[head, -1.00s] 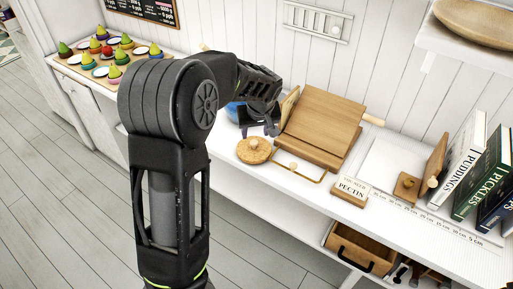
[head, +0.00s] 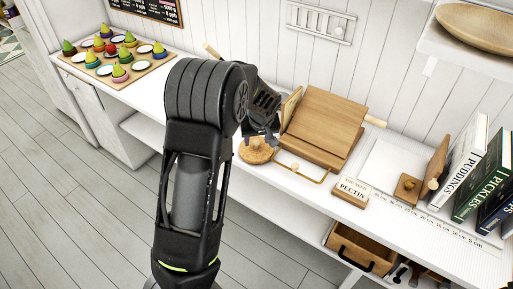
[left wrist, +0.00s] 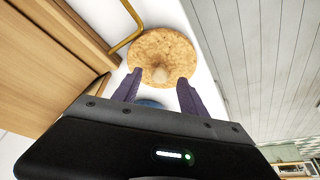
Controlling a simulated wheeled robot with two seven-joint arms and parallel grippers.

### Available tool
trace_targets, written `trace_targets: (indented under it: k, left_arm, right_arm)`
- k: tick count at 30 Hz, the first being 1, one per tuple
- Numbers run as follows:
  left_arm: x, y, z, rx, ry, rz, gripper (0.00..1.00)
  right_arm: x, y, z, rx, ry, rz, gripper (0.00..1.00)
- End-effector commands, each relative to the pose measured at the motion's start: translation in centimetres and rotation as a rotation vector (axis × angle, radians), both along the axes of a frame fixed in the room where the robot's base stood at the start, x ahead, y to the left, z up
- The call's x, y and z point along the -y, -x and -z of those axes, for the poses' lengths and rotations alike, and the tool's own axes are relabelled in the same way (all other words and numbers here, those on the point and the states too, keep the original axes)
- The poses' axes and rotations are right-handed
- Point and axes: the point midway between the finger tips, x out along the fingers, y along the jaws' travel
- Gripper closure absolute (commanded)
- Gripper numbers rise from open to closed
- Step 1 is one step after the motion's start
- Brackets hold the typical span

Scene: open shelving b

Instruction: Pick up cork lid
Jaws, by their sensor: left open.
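The cork lid (head: 256,152) is a round, speckled tan disc with a pale knob on top. It lies on the white counter, left of the wooden stand. In the left wrist view the cork lid (left wrist: 162,56) lies just beyond the fingertips, its knob between their lines. My left gripper (head: 262,138) is above the lid in the head view, its fingers partly hidden by its own body. In the left wrist view the left gripper (left wrist: 160,76) is open, with nothing between its fingers. My right gripper is not in view.
The wooden stand (head: 322,122) with a brass rail (head: 302,172) is close to the lid's right. A blue thing (left wrist: 150,103) shows partly behind the gripper. A pectin label block (head: 351,190) and books (head: 462,160) stand farther right. The counter's front edge is near the lid.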

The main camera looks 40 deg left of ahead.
Motion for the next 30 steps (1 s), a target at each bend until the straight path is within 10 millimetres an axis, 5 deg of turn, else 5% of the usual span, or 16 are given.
trace_targets:
  k: [6,22,30]
  left_arm:
    - [-0.4,-0.5,1.6,0.001,0.001,0.0,0.5]
    - [-0.4,-0.5,1.6,0.001,0.001,0.001,0.5]
    - [-0.4,-0.5,1.6,0.001,0.001,0.001,0.7]
  right_arm:
    - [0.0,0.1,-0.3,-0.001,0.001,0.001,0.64]
    - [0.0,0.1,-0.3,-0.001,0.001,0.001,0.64]
    - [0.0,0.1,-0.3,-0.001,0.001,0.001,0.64]
